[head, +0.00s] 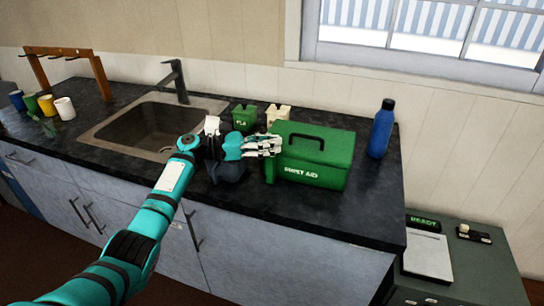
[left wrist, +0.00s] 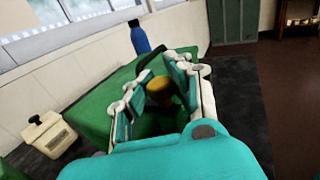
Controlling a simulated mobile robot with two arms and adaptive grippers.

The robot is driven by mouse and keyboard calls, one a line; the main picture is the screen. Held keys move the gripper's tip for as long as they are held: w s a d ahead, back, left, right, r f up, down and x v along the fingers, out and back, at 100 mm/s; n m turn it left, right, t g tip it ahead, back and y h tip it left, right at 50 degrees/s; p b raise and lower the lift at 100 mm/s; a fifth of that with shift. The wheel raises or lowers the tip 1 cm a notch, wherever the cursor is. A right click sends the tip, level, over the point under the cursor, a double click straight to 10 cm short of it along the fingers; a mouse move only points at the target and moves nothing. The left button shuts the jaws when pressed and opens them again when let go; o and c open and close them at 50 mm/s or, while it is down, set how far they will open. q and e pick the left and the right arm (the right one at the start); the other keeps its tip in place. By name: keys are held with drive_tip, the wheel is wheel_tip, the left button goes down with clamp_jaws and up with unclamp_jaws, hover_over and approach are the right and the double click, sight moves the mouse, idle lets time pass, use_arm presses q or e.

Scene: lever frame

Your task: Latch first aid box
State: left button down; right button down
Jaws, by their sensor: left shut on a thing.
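The green first aid box (head: 315,157) stands upright on the dark counter, with a black handle on its closed lid and white lettering on its front. My left gripper (head: 277,144) is at the box's left end. In the left wrist view its fingers (left wrist: 162,82) are closed around a small yellow-ended part (left wrist: 159,88) against the green box (left wrist: 95,95). This part looks like the latch lever, but the fingers hide most of it. Whether the latch is fastened cannot be told. My right gripper is not in view.
A blue bottle (head: 381,129) stands right of the box. A small green bin (head: 244,117) and a cream container (head: 278,113) stand behind the gripper. The sink (head: 150,125) lies to the left. The counter's front strip is mostly clear.

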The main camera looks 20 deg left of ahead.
use_arm(q)
drive_tip(key=shift+f+m+g+h+b, duration=0.3)
drive_tip(key=shift+m+g+b, duration=0.2)
drive_tip(key=shift+g+b, duration=0.3)
drive_tip(key=shift+a+r, duration=0.1)
drive_tip(key=c, duration=1.1)
unclamp_jaws()
drive_tip(key=shift+s+a+r, duration=0.1)
drive_tip(key=shift+a, duration=0.1)
drive_tip(key=shift+d, duration=0.15)
drive_tip(key=v, duration=1.2)
